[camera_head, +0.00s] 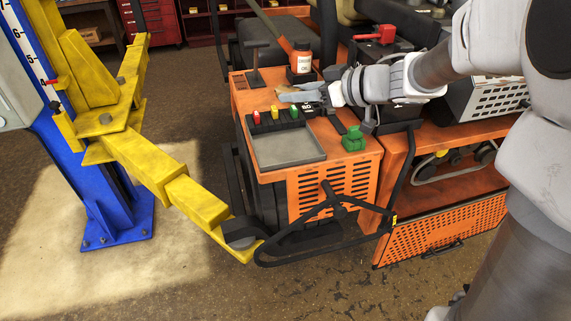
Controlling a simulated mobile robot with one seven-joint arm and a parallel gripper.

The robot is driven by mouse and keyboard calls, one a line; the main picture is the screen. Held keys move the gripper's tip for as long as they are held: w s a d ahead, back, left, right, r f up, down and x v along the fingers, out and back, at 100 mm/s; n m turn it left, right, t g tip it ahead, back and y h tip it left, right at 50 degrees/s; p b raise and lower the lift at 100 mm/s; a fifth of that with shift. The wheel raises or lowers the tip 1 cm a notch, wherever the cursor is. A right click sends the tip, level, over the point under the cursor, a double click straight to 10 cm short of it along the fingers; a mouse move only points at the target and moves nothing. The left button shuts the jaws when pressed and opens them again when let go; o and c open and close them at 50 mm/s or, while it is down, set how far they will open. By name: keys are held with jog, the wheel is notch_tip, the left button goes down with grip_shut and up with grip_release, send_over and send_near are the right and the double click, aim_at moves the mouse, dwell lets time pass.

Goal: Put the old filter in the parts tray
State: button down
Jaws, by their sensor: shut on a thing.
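The parts tray is likely the shallow grey tray (285,150) on the front of the orange mower deck; its floor is bare. I cannot make out whether that is the old filter. I see no filter clearly anywhere else.
Small red, yellow and green pieces (275,112) stand in a row along the tray's back edge. A green clip-like part (353,139) is right of the tray. A yellow lift arm (160,170) reaches in from the left.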

aim_at(292, 149)
jog(key=shift+s+a+f+n+g+y+b, duration=0.3)
jog(key=shift+s+a+f+n+g+b, duration=0.15)
jog(key=shift+g+b, duration=0.2)
jog(key=shift+f, duration=0.25)
notch_tip(292, 149, down, 10)
jog(key=b, duration=0.3)
jog(key=shift+a+r+b, duration=0.1)
jog(key=shift+r+b, duration=0.15)
jog(key=shift+b, duration=0.05)
jog(key=shift+f, duration=0.1)
jog(key=shift+c, duration=2.2)
grip_release()
